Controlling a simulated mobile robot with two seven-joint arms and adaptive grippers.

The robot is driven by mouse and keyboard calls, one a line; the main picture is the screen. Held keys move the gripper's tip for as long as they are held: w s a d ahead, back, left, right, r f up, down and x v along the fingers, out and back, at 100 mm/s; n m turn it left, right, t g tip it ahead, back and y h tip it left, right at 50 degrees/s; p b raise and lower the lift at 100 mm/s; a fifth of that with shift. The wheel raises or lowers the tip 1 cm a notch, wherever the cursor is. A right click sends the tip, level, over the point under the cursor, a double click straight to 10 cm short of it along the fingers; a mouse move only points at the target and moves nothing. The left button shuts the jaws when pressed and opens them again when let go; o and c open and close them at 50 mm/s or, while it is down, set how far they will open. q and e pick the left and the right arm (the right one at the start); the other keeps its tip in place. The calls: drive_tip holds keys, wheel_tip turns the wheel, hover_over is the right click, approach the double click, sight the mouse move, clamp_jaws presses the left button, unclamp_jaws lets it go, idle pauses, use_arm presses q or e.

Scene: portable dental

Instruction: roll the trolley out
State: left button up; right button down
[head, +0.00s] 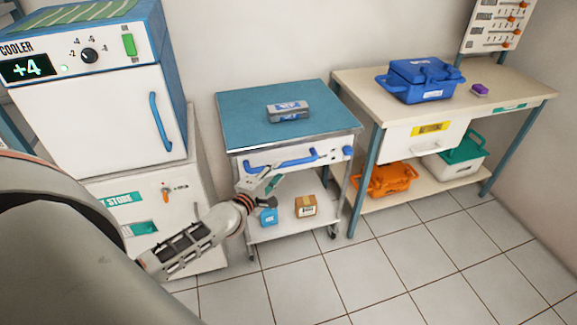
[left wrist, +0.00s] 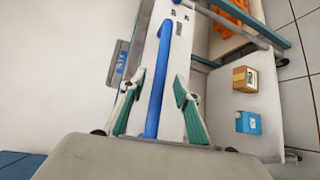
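The trolley (head: 238,115) stands against the wall between the cooler and a workbench. It has a blue top, a white front with a blue bar handle (head: 290,163), and a lower shelf. A grey case (head: 288,111) lies on its top. My left gripper (head: 268,180) is at the left part of the handle. In the left wrist view my left gripper (left wrist: 160,80) is open, with green-padded fingers spread on either side of the blue handle (left wrist: 156,95). No finger clearly touches it. My right gripper is not in view.
A blue box (head: 268,216) and a cardboard box (head: 305,206) sit on the lower shelf. The cooler (head: 95,110) stands close on the left. The workbench (head: 350,82) with a blue case (head: 420,80) stands close on the right. The tiled floor (head: 400,270) in front is clear.

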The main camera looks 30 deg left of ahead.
sight(282, 167)
use_arm(q)
drive_tip(key=shift+w+a+f+b, duration=0.1)
drive_tip(key=shift+w+f+b, duration=0.15)
drive_tip(key=shift+w, duration=1)
drive_tip(key=shift+w+f+b, duration=0.15)
drive_tip(key=shift+w+b, duration=0.05)
drive_tip(key=shift+w, duration=1.05)
clamp_jaws()
